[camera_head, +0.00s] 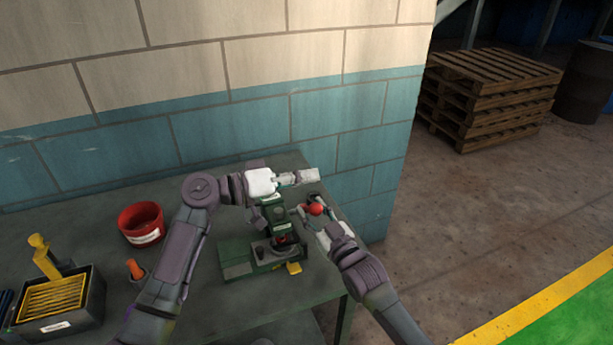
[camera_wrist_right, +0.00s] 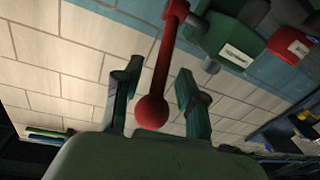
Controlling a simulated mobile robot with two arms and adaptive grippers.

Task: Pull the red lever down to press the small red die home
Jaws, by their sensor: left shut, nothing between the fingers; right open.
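The green press (camera_head: 262,258) stands on the table, its upper part partly hidden by my left arm. The red lever shows in the right wrist view (camera_wrist_right: 164,55) as a red rod ending in a round red knob (camera_head: 316,209). My right gripper (camera_head: 314,212) is open, with the knob between its fingers; in the wrist view the knob (camera_wrist_right: 152,111) shows a gap on both sides. My left gripper (camera_head: 306,176) is shut and empty, above and behind the press head. A small red spot (camera_head: 281,240) under the press head looks like the die; its seating is unclear.
A red tub (camera_head: 141,224) stands left of my left arm. A yellow piece (camera_head: 294,268) lies at the press's front right. The block wall rises close behind.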

